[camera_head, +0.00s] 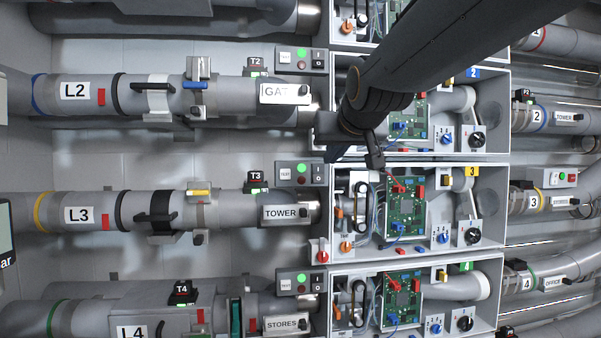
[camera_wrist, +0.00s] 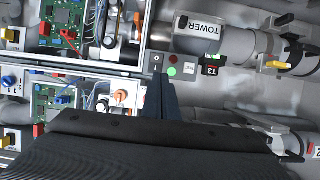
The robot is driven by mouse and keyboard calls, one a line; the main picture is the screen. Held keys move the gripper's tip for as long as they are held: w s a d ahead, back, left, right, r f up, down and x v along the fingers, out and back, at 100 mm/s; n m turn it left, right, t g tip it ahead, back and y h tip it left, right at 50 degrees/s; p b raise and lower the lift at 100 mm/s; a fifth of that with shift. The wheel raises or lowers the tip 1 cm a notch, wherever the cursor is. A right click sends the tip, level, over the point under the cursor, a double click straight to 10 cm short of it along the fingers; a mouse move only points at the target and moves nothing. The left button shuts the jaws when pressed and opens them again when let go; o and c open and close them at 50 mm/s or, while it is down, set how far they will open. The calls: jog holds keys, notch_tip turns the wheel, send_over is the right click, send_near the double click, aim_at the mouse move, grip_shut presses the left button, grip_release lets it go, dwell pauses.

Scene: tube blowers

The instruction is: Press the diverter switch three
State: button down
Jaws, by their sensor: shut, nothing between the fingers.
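The row three switch panel (camera_head: 300,173) is beside the T3 tag and has a green light, a TEST button and a black rocker switch (camera_head: 321,172). No readable label says diverter. The wrist view shows this panel upside down, with its rocker (camera_wrist: 157,63) marked O and I at its left end. My gripper (camera_head: 333,155) is shut and empty, near the panel's upper right. In the wrist view its fingertips (camera_wrist: 158,78) are close to the rocker's edge and overlap the panel; contact cannot be told.
The open box three (camera_head: 492,210) holds a circuit board, wires and knobs to the right. The TOWER tube (camera_head: 240,208) runs left. Boxes for rows two (camera_head: 497,110) and four (camera_head: 490,300) stand close above and below, leaving little room.

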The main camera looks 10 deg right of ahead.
jog(key=shift+d, duration=0.2)
send_near(317, 179)
jog(key=b+x, duration=0.1)
jog(key=x, duration=0.4)
jog(key=shift+w+f+p, duration=0.25)
jog(key=shift+w+p, duration=0.05)
jog(key=shift+w, duration=0.4)
dwell(0.4)
